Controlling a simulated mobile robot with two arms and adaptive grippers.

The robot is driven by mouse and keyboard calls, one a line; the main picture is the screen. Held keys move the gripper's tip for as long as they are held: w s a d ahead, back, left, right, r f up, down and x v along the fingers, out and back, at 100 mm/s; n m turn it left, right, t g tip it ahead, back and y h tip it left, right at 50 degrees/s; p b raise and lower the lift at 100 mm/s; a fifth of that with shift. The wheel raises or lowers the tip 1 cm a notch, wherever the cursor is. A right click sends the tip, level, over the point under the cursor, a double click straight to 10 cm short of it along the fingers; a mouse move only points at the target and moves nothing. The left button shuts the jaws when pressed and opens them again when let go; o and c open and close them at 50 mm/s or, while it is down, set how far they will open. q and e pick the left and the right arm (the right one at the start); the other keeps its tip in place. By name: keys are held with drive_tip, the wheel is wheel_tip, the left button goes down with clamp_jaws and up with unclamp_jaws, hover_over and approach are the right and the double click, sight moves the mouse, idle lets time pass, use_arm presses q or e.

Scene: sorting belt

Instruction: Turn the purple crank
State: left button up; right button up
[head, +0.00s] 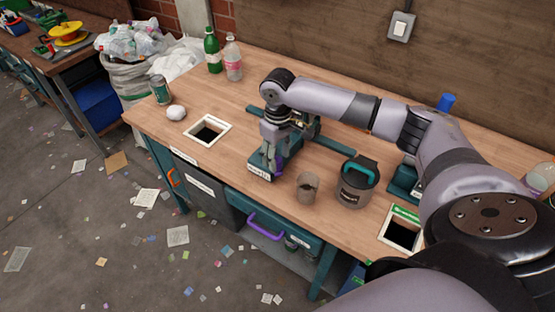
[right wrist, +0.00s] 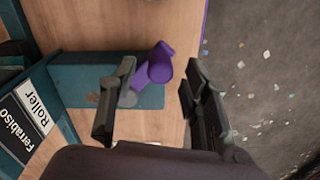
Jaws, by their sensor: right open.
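The purple crank (head: 279,165) is on a teal roller device (head: 257,162) on the wooden bench, and its handle hangs at the right of the base. The crank's purple knob also shows in the right wrist view (right wrist: 156,66), with a grey arm partly hidden behind one finger. My right gripper (head: 272,150) is over the device, pointing down. In the right wrist view my right gripper (right wrist: 160,80) is open, with the knob between its fingertips, nearer the left finger. I cannot tell whether they touch. My left gripper is not in view.
A white-framed hole (head: 222,127), a white ball (head: 176,113) and a can (head: 160,90) are left. Two bottles (head: 212,50) stand behind. A purple drawer handle (head: 266,228) is below the bench edge.

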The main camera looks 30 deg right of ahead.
sight(278, 159)
drive_tip(key=shift+f, duration=1.6)
drive_tip(key=shift+c, duration=0.2)
clamp_jaws()
